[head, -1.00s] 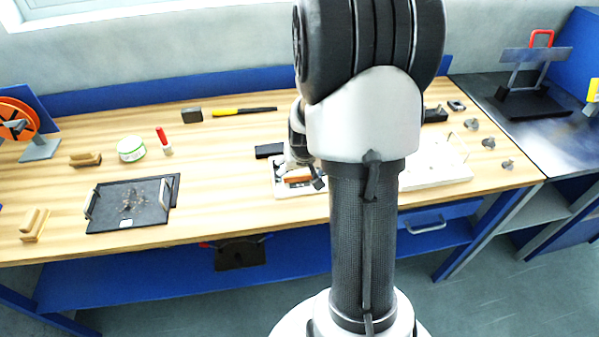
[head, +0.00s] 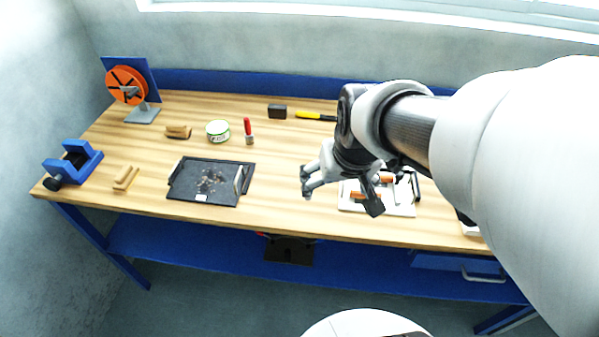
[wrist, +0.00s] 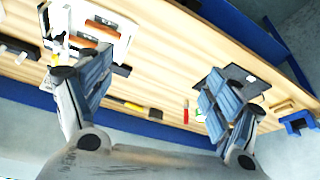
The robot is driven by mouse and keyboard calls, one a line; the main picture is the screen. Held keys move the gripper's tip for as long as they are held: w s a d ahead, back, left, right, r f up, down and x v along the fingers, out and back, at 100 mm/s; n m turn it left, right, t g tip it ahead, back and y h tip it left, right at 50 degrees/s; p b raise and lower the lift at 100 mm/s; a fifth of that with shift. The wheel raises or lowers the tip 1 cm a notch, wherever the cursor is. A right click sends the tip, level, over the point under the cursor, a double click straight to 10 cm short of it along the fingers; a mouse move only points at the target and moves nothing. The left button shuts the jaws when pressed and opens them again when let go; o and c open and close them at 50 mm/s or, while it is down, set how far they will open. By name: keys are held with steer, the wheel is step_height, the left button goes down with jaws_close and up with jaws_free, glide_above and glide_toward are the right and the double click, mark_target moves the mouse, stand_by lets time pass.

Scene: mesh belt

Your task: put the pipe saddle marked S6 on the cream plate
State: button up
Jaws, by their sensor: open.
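My gripper (head: 338,192) is open and empty above the bench, with its fingers spread wide in the wrist view (wrist: 158,78). It is between the dark tray and a pale board. I cannot make out a saddle marked S6; no marking is readable. The pale board (head: 385,209) carries orange-brown pieces and lies partly behind my gripper; it also shows in the wrist view (wrist: 113,23). A bit of another pale plate (head: 469,229) shows at the right, mostly hidden by my arm. I cannot tell which one is the cream plate.
A dark tray (head: 185,190) with raised handles holds small dark bits. Behind it are a tin (head: 218,131), a red-handled brush (head: 249,131) and a wooden block (head: 178,132). A blue vise (head: 73,160) stands at the left end. The bench between tray and board is clear.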

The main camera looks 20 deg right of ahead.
steer(key=s+a+r+n+y, duration=0.1)
steer(key=s+a+r+n, duration=0.2)
steer(key=s+a, duration=0.6)
steer(key=shift+s+a+r, duration=0.35)
steer(key=shift+s+a, duration=0.05)
steer(key=shift+s, duration=0.65)
